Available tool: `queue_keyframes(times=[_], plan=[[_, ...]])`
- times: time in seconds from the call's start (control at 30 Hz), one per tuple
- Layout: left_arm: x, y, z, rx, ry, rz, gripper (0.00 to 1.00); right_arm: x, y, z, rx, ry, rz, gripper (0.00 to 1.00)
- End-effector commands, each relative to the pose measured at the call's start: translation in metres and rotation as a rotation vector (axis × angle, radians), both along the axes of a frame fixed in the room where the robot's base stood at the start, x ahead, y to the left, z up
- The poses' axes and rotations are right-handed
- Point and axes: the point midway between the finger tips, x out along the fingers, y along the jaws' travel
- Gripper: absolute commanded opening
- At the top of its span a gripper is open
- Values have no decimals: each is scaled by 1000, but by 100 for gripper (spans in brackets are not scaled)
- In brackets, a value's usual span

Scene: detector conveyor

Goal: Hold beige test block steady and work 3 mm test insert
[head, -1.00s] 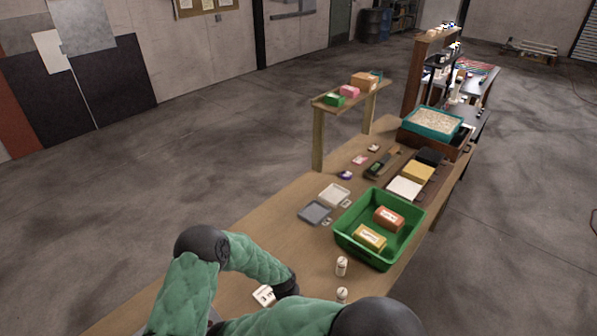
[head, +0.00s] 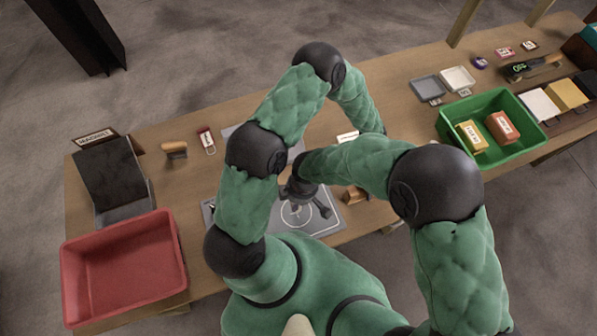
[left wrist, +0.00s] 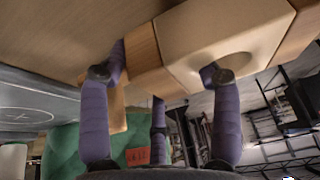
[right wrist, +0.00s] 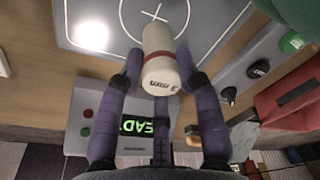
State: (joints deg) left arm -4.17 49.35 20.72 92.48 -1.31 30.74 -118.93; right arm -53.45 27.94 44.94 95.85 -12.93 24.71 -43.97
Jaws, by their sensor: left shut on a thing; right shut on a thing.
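The beige test block (left wrist: 225,45), with wooden sides, fills the upper right of the left wrist view. My left gripper (left wrist: 160,74) is shut on it, a purple finger on either side. In the head view my right forearm mostly hides that gripper; a brown part of the block (head: 354,194) shows beside the grey plate (head: 330,222). The 3 mm test insert (right wrist: 162,62) is a white cylinder with a red band and "3 mm" on its end. My right gripper (right wrist: 158,79) is shut on it, over the plate with a white circle and cross.
A unit with a green "READY" display (right wrist: 125,124) stands near the plate. A red tray (head: 122,268) is at the left front, a dark chute (head: 112,175) behind it. A green tray (head: 452,112) holding two blocks stands at the right. My arms cross over the middle.

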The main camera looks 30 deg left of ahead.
Motion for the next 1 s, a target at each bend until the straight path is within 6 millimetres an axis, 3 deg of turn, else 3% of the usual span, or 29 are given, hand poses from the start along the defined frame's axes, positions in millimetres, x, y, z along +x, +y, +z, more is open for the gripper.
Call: queue_keyframes(times=[0.43, 0.83, 0.87, 0.9, 0.93, 1.0], plan=[[0, 0, 0, -1, -1, 0, 22, 0, 0, -43, -1, 1, 0, 0], [0, 0, 0, -1, -1, 0, 22, 0, 1, -48, 1, 0, -1, 0], [0, 0, 0, -1, -1, 0, 22, 0, 1, -48, 1, 0, -1, 43], [0, 0, 0, -1, -1, 0, 22, 0, 1, -47, 1, 0, -1, 55], [0, 0, 0, -1, -1, 0, 22, 0, 1, -47, 1, 0, -1, 59], [0, 0, 0, -1, -1, 0, 22, 0, 1, -47, 1, 0, -1, 59]])
